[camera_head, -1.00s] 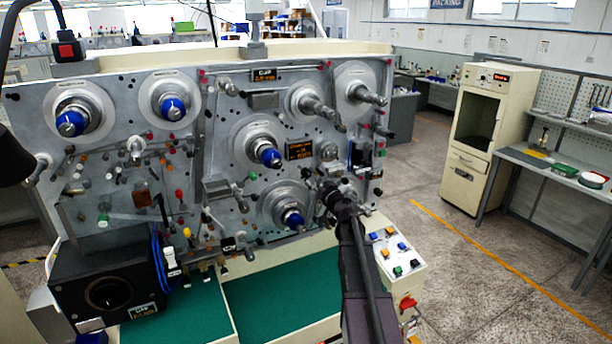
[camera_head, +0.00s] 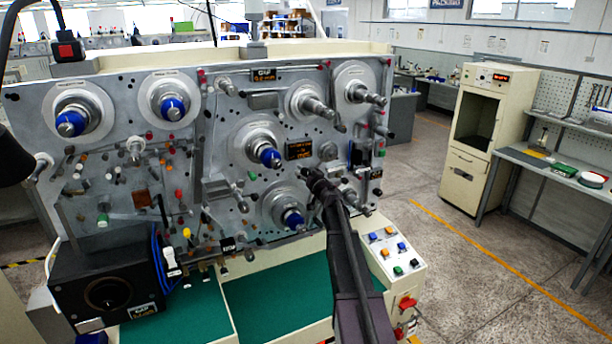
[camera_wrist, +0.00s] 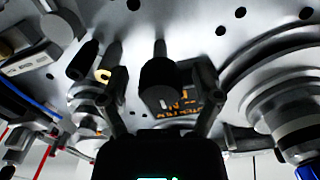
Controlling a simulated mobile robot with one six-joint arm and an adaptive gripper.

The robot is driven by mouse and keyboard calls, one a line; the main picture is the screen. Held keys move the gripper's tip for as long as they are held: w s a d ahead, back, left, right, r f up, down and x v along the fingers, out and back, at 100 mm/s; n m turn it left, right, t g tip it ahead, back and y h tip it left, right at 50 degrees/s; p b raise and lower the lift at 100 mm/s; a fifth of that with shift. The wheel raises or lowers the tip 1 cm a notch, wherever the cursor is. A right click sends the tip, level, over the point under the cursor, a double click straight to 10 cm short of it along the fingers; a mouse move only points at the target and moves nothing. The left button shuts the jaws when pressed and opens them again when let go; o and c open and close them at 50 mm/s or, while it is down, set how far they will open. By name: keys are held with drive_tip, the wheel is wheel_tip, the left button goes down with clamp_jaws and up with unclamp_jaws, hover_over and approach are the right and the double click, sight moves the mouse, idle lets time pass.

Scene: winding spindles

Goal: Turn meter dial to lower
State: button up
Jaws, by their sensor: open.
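The orange-lettered meter display (camera_head: 299,149) is on the grey spindle panel, right of the middle blue-tipped spindle. A small round grey dial (camera_head: 328,151) sits just right of it. My gripper (camera_head: 308,173) is just below the display, close to the panel. In the wrist view the open fingers of my gripper (camera_wrist: 160,98) straddle a dark knob with a pale mark (camera_wrist: 158,82), with a gap on each side. The display (camera_wrist: 180,101) shows partly behind this knob. I cannot tell whether the knob is the meter dial, or how it is turned.
The blue-tipped middle spindle (camera_head: 268,155) is left of my gripper, and the lower spindle (camera_head: 288,214) is below left. In the wrist view a large spindle (camera_wrist: 290,105) stands close on the right. A button box (camera_head: 396,250) is below right. Open floor (camera_head: 440,285) lies to the right.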

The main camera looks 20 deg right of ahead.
clamp_jaws()
drive_tip(key=shift+m, duration=0.4)
drive_tip(key=m, duration=1.1)
drive_tip(key=shift+a+r+m, duration=0.1)
drive_tip(key=shift+r+m, duration=0.05)
drive_tip(key=shift+m, duration=0.15)
drive_tip(key=m, duration=0.6)
drive_tip(key=shift+r, duration=0.1)
drive_tip(key=m, duration=0.5)
drive_tip(key=shift+m, duration=0.4)
